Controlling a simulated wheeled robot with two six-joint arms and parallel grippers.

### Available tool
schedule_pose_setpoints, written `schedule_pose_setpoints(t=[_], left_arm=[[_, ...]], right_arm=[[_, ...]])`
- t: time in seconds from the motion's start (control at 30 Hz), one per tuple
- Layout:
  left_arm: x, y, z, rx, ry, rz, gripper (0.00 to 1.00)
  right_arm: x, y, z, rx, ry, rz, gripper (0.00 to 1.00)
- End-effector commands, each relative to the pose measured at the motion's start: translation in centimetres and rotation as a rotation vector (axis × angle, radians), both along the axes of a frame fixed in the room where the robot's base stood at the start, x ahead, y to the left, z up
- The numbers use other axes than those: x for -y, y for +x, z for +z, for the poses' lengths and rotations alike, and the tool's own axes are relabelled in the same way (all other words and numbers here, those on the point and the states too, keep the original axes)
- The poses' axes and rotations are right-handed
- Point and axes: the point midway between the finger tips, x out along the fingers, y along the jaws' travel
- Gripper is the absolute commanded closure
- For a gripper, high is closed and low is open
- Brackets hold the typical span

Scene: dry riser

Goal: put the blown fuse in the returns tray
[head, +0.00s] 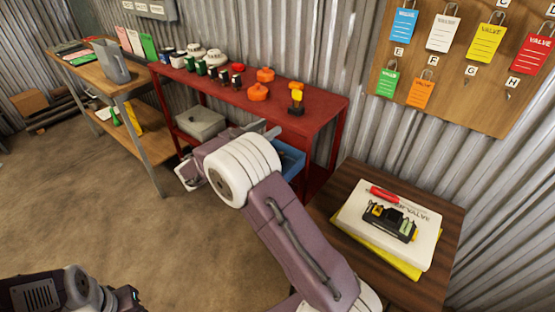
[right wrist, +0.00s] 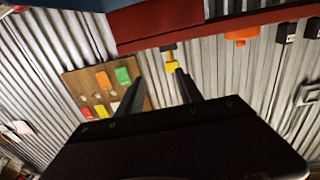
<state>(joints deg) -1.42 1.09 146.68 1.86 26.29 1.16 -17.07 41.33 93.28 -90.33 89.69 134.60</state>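My right gripper (head: 268,128) reaches to the front edge of the red table, left of and below a small yellow-and-orange piece with a black base (head: 297,98) standing near the table's right end. In the right wrist view my right gripper (right wrist: 160,77) has its two dark fingers apart, with nothing held between them; the yellow piece (right wrist: 172,66) shows beyond the fingertips. I cannot make out for sure which thing is the blown fuse. A blue open bin (head: 291,160), partly behind my right arm, sits under the red table; whether it is the returns tray is unclear. My left gripper is out of view.
The red table (head: 325,107) holds orange knobs (head: 258,92) and several dark and white parts. A wooden side table (head: 345,178) at right bears a white manual (head: 425,240) with a black holder (head: 388,222) and a red tool (head: 384,194). Open floor lies at left.

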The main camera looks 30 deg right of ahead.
Motion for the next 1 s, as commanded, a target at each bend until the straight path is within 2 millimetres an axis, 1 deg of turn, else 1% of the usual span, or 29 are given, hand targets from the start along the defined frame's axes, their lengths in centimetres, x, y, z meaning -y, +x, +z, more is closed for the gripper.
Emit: schedule_pose_setpoints(t=[0.1, 0.17, 0.27, 0.4, 0.5, 0.6, 0.7, 1.0], left_arm=[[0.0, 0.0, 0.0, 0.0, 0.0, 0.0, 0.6], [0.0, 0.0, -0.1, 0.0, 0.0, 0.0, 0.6], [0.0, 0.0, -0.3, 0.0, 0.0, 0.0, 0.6], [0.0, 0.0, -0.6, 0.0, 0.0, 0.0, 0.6], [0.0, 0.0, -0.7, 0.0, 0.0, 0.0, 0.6], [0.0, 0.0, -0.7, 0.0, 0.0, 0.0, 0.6], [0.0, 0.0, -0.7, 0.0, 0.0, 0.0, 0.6], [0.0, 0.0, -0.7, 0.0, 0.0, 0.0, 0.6]], right_arm=[[-0.1, 0.0, 0.0, 0.0, 0.0, 0.0, 0.57], [-0.5, -0.1, 0.0, 0.0, 0.0, 0.001, 0.57], [-2.3, -0.6, -0.1, 0.001, 0.0, 0.004, 0.57], [-5.4, -1.6, -0.1, 0.002, 0.002, 0.005, 0.57], [-7.1, -2.2, -0.1, 0.0, 0.001, 0.003, 0.57], [-8.2, -2.5, 0.0, 0.001, 0.0, 0.002, 0.57], [-8.7, -2.7, 0.0, 0.0, 0.001, 0.001, 0.57], [-8.7, -2.7, 0.0, 0.0, 0.0, 0.0, 0.57]])
